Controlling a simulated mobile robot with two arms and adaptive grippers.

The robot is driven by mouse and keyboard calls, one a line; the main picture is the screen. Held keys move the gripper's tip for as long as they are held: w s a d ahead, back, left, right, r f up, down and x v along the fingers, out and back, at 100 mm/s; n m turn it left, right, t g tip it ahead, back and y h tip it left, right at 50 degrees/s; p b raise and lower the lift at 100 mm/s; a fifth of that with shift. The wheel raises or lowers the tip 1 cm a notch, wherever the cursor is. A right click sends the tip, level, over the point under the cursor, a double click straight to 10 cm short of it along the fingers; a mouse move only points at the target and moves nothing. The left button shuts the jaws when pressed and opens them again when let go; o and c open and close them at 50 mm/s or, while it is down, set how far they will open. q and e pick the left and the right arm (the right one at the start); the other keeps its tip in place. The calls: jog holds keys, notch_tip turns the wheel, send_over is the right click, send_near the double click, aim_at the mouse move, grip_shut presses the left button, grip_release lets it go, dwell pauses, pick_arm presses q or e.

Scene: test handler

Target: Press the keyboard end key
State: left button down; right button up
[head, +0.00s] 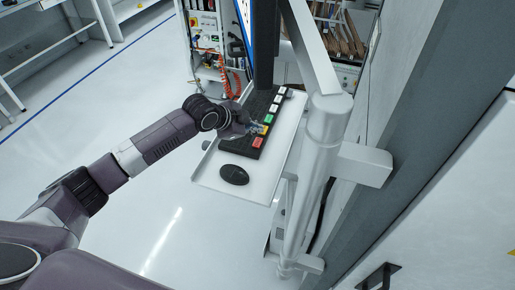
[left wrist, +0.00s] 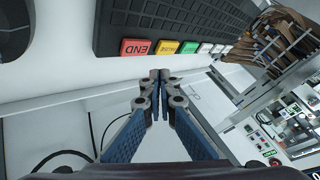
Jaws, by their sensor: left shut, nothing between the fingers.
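The black keyboard (head: 240,147) lies on a white tray, with a row of coloured keys along one edge. The red end key (head: 257,142) is at the near end of that row. My left gripper (left wrist: 160,76) is shut and empty. Its tips appear just below the END and yellow keys in the left wrist view; contact cannot be told. In the head view the gripper (head: 257,128) is over the keyboard near the yellow key. My right gripper is out of view.
A black mouse (head: 234,175) lies on the tray (head: 213,172) near its front edge. A grey post (head: 326,125) and arm stand right of the tray. The monitor (head: 264,45) rises behind the keyboard. Open floor lies to the left.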

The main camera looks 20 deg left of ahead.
aim_at(262, 139)
pick_arm(q)
notch_tip(262, 139, down, 3)
jog(key=shift+r+b, duration=0.1)
jog(key=shift+b, duration=0.3)
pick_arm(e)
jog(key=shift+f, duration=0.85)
pick_arm(q)
jog(key=shift+f, duration=0.2)
jog(key=shift+f, duration=0.35)
jog(key=shift+f, duration=0.4)
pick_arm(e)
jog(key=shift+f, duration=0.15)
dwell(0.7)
pick_arm(q)
jog(key=shift+r, duration=0.15)
jog(key=shift+r+p, duration=0.7)
jog(key=shift+p, duration=0.1)
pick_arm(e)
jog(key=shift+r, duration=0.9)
